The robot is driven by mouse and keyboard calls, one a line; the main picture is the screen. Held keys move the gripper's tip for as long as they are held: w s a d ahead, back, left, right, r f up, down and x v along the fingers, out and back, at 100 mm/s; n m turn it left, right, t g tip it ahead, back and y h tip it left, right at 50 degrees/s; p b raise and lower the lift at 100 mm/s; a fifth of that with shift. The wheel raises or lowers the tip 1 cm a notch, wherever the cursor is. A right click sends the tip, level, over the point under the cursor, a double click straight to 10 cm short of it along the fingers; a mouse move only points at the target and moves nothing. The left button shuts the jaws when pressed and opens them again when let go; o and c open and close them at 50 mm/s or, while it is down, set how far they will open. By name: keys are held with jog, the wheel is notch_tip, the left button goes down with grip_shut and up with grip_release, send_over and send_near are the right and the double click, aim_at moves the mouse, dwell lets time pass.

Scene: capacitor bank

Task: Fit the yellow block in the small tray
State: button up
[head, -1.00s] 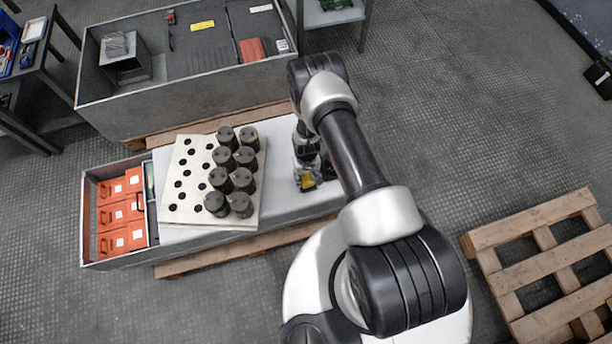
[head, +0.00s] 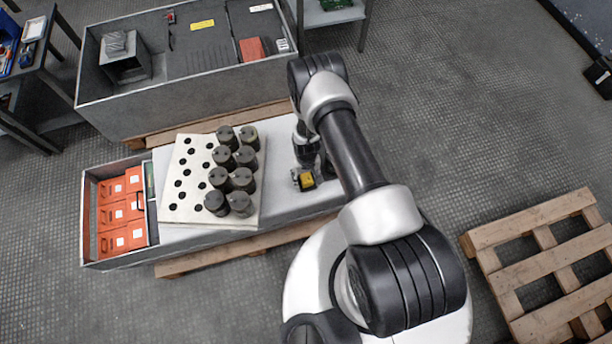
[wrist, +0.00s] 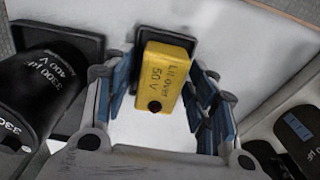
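The yellow block (wrist: 166,74) has printed lettering and a dark round spot on its near face. It sits between my fingertips, in front of a small dark tray (wrist: 146,33); how deep it sits in that tray is hidden. In the head view the yellow block (head: 307,180) shows below my gripper, with dark edges around it on the light table. My gripper (wrist: 163,92) has blue-padded fingers on both sides of the block. White surface shows beside the block's left side, and the fingers look open; contact at the right pad is hard to judge.
A perforated white board (head: 186,215) with several dark cylinders stands left of my gripper. Large cylinders also flank it in the wrist view, one at the left (wrist: 40,88). A bin of orange boxes (head: 88,220) is further left. The light table (head: 283,150) is bare behind the block.

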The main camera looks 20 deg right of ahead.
jog(key=shift+o, duration=0.3)
notch_tip(320, 180, up, 12)
dwell(0.5)
notch_tip(320, 180, up, 34)
jog(key=t, duration=0.2)
jog(key=s+r+t, duration=0.1)
jog(key=s+r, duration=0.7)
jog(key=s, duration=0.2)
jog(key=s+r+t, duration=0.1)
jog(key=s+r, duration=0.6)
jog(key=s, duration=0.4)
jog(key=shift+s+r+t, duration=0.15)
jog(key=shift+r+t, duration=0.15)
jog(key=shift+r, duration=0.1)
